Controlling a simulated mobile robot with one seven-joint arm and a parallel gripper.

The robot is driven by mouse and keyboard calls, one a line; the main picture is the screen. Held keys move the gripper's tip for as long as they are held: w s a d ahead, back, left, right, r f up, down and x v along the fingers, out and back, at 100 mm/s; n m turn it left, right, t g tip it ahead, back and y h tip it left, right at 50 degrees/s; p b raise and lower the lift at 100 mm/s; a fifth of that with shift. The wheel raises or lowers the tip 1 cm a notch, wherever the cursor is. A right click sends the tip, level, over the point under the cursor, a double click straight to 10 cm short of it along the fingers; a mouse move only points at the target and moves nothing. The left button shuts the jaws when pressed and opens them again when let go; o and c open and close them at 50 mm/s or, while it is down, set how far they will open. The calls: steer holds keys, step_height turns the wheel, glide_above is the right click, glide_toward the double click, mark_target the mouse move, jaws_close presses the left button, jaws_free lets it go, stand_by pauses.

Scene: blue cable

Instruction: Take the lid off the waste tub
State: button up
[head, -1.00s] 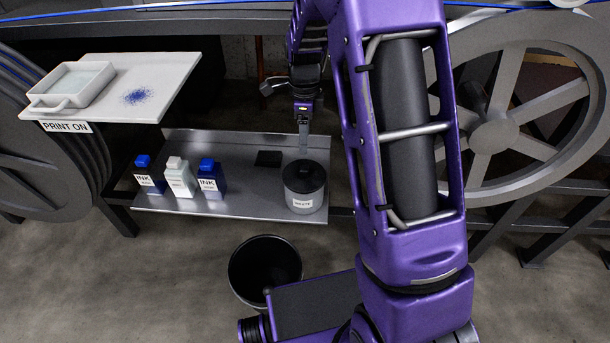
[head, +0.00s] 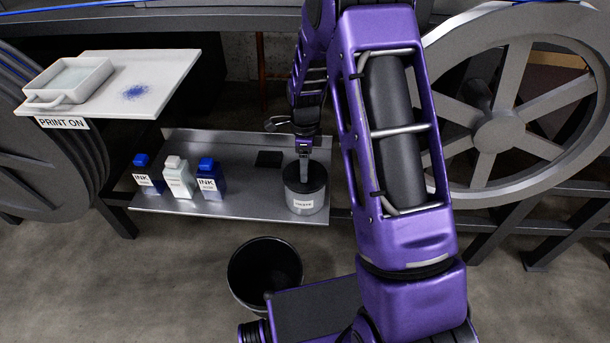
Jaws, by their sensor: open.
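The waste tub (head: 306,204) is a grey cylinder with a "WASTE" label, upright near the right end of the metal shelf. Its dark lid (head: 292,179) sits on top of it. My gripper (head: 304,178) points down at the lid, with its fingertips at or just above the middle of the top. It is open. Only a narrow side of the fingers shows, so the gap between them and any lid knob are hidden. I cannot tell whether the fingers touch the lid.
Two ink bottles with blue caps (head: 211,180) and a white bottle (head: 178,178) stand on the shelf (head: 250,202) left of the tub. A dark square pad (head: 269,159) lies behind. A black bin (head: 265,270) stands on the floor. A large wheel (head: 500,130) is at right.

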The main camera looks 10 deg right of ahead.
jaws_close()
stand_by(0.3)
